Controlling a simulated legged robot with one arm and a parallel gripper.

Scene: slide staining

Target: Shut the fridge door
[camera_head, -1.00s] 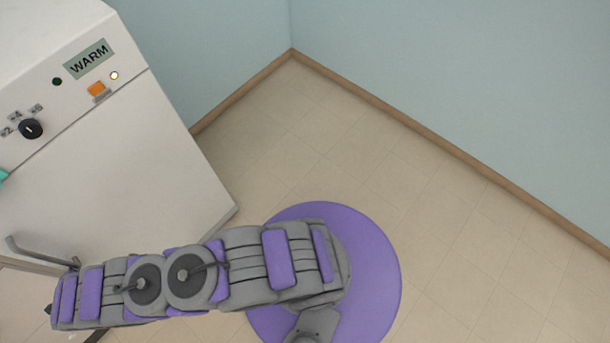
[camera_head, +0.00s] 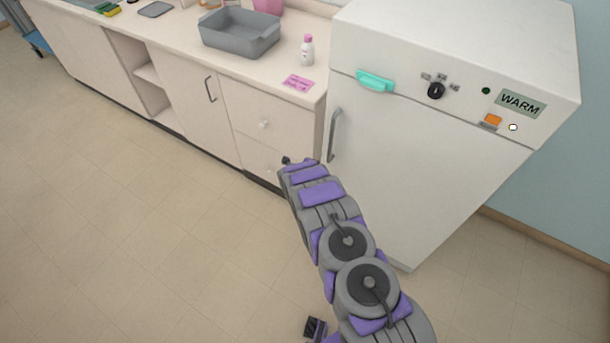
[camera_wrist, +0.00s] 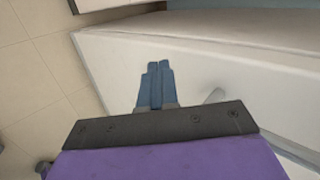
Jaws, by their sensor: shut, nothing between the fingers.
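The white fridge (camera_head: 455,45) stands at the right in the head view, with a grey bar handle (camera_head: 334,135) at the left side of its door (camera_head: 420,165). The door looks flush or nearly flush with the body; I cannot tell whether it is fully shut. My arm reaches up in front of the door, its far end left of and below the handle. In the wrist view my gripper (camera_wrist: 158,68) is shut and empty, its blue fingers over a white panel (camera_wrist: 215,65), probably the door. I cannot tell whether they touch it.
The fridge carries a teal piece (camera_head: 375,82), a black dial (camera_head: 436,91) and a WARM label (camera_head: 521,103). A counter to the left holds a grey basin (camera_head: 240,42), a pink-capped bottle (camera_head: 307,52) and a pink card (camera_head: 298,82). Open floor (camera_head: 150,230) lies at left front.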

